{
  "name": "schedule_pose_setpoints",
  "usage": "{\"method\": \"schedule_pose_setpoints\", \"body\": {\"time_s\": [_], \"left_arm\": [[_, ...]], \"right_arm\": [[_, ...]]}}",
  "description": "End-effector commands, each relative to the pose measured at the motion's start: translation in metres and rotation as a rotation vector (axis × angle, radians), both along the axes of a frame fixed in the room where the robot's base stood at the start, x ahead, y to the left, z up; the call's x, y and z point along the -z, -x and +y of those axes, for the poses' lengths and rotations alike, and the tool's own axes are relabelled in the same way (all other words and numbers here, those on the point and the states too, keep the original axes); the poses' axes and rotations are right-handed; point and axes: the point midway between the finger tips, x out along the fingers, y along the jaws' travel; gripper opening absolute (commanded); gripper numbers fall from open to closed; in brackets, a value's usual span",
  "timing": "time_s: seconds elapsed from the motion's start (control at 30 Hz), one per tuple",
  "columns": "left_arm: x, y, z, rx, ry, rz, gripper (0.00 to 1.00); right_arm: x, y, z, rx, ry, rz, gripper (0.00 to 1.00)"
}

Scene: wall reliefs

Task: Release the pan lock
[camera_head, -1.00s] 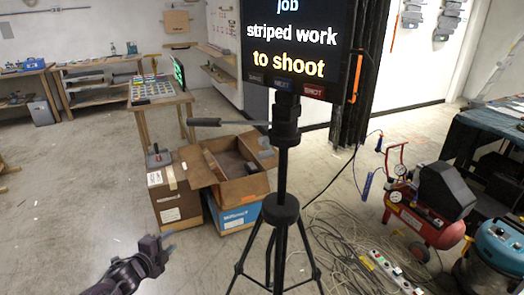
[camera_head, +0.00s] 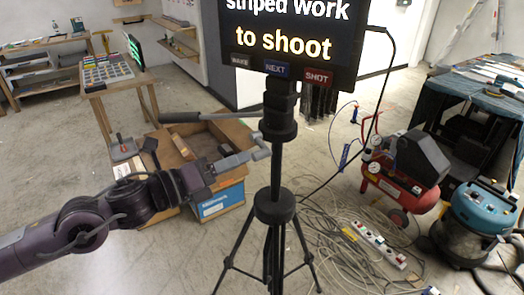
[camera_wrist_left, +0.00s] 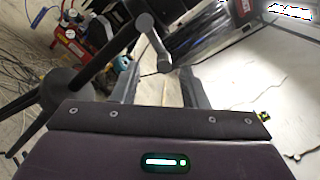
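The tripod (camera_head: 275,170) stands upright in the middle of the head view, carrying a text screen (camera_head: 290,40) on its dark head. A small grey lever, the pan lock (camera_wrist_left: 155,43), sticks out of the head in the left wrist view, its rounded end between the finger lines. In the head view it is hard to separate from my grey fingers. My left gripper (camera_head: 245,156) reaches in from the left, close to the tripod head. Its fingers (camera_wrist_left: 160,82) look apart, with bare floor between them. Contact with the lever cannot be told. My right gripper is out of view.
A long pan handle (camera_head: 182,117) extends left from the tripod head, above my arm. Open cardboard boxes (camera_head: 190,150) stand behind my gripper. A red compressor (camera_head: 400,185), loose cables and a power strip (camera_head: 375,243) lie to the right. Tripod legs spread below.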

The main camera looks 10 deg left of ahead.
Motion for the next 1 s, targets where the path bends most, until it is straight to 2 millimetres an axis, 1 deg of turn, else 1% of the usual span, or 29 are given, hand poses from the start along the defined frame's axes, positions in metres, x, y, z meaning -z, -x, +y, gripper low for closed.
{"method": "schedule_pose_setpoints", "body": {"time_s": [0.03, 0.17, 0.3, 0.4, 0.57, 0.73, 1.0], "left_arm": [[-0.003, -0.002, -0.003, 0.003, 0.006, -0.006, 0.4], [-0.005, -0.006, -0.015, 0.019, 0.005, -0.007, 0.4], [-0.007, -0.019, -0.025, 0.016, 0.009, -0.005, 0.4], [-0.007, -0.026, -0.036, 0.022, 0.005, -0.004, 0.4], [-0.005, -0.038, -0.046, 0.018, 0.005, -0.002, 0.4], [-0.002, -0.042, -0.051, 0.019, 0.0, -0.001, 0.4], [-0.001, -0.043, -0.052, 0.019, -0.001, 0.0, 0.4]], "right_arm": [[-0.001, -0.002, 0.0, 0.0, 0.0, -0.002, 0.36], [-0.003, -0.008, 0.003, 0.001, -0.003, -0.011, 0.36], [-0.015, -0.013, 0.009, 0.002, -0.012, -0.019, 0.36], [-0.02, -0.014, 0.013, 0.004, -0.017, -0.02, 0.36], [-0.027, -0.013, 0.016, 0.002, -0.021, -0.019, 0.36], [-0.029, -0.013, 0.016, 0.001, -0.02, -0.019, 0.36], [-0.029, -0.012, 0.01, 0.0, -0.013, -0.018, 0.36]]}}
